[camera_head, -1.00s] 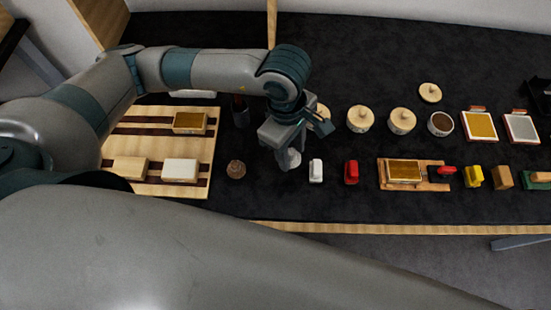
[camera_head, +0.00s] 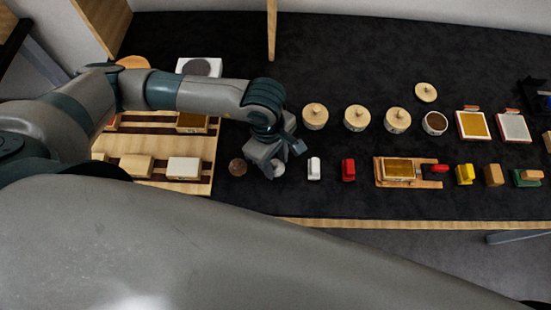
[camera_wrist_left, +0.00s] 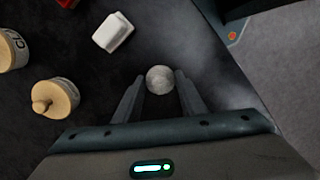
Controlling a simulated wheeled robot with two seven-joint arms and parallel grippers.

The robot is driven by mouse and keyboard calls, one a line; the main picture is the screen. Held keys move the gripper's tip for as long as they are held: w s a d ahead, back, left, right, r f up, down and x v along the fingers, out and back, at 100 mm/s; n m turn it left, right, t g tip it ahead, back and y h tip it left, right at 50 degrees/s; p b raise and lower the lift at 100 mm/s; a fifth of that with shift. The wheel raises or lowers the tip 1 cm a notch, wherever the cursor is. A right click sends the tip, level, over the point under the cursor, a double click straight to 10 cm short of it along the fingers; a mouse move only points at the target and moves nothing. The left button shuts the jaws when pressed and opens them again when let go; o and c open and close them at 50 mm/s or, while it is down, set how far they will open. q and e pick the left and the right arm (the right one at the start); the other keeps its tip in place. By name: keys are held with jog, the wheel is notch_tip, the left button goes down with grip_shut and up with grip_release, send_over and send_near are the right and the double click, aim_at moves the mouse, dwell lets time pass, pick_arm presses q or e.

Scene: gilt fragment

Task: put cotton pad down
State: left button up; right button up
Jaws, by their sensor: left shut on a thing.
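The cotton pad (camera_wrist_left: 160,79) is a round, pale grey-white piece between the fingertips of my left gripper (camera_wrist_left: 160,83) in the left wrist view. The gripper is shut on it. In the head view, my left gripper (camera_head: 279,160) is low over the dark table, and the pad (camera_head: 278,168) shows partly below it. I cannot tell whether the pad touches the table. My right gripper is not in view.
A brown round piece (camera_head: 237,167) lies just left of the gripper. A white block (camera_head: 314,168) and a red block (camera_head: 348,169) stand to the right. A slatted wooden board (camera_head: 203,186) is at left. Lidded jars (camera_head: 315,117) stand behind. The table's front edge is near.

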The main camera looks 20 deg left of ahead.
pick_arm(q)
jog(key=shift+f, duration=0.35)
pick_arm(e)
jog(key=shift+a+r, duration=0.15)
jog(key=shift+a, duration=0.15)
pick_arm(q)
jog(key=shift+f, duration=0.15)
jog(key=o, duration=1)
jog(key=shift+o, duration=0.2)
jog(key=shift+r, duration=0.3)
